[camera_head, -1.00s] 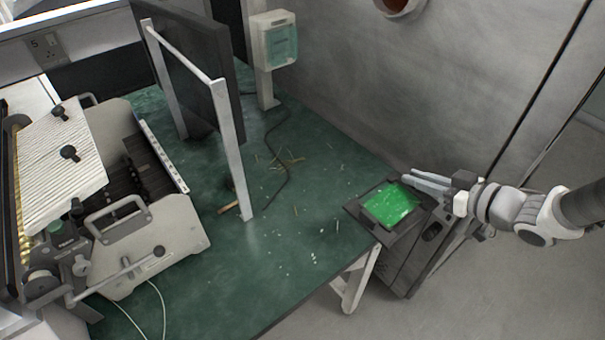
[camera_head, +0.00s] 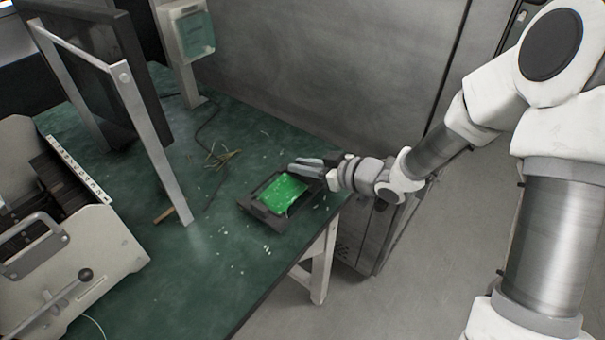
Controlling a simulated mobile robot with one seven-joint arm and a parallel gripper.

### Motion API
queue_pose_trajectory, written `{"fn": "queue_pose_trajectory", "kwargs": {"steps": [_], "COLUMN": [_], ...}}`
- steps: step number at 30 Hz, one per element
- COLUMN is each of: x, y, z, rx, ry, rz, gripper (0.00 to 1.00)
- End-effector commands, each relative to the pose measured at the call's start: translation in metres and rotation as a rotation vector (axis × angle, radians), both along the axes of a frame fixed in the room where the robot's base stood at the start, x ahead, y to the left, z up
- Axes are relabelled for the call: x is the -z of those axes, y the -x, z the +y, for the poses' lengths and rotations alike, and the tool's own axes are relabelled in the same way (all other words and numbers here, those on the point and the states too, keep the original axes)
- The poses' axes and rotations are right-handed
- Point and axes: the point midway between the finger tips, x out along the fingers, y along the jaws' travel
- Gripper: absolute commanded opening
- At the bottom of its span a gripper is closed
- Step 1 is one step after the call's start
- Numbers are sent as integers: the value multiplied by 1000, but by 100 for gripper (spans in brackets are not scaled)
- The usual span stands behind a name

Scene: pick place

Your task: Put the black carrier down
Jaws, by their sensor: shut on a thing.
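The black carrier (camera_head: 262,212) is a dark, shallow frame with a bright green board (camera_head: 284,195) in it. It is over the right part of the green table (camera_head: 215,270), near the table's right edge. My gripper (camera_head: 303,167) comes in from the right and is shut on the carrier's far right side. The fingertips partly hide that side. I cannot tell whether the carrier's underside touches the table top or is slightly above it.
A metal frame with a dark panel (camera_head: 90,75) stands left of the carrier. A beige machine (camera_head: 85,255) is at the left. Wire scraps (camera_head: 220,157) and a small brown stick (camera_head: 163,215) lie nearby. A dark cabinet (camera_head: 365,240) stands beside the table's right edge.

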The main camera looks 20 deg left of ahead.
Motion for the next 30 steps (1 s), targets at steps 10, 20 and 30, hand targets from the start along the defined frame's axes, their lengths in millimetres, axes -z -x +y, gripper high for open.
{"fn": "queue_pose_trajectory", "kwargs": {"steps": [10,20,30], "x": [15,17,13], "y": [0,0,0], "z": [0,0,-3], "rx": [1,1,1], "ry": [-1,0,0], "rz": [-1,0,0], "gripper": [0,47,47]}}
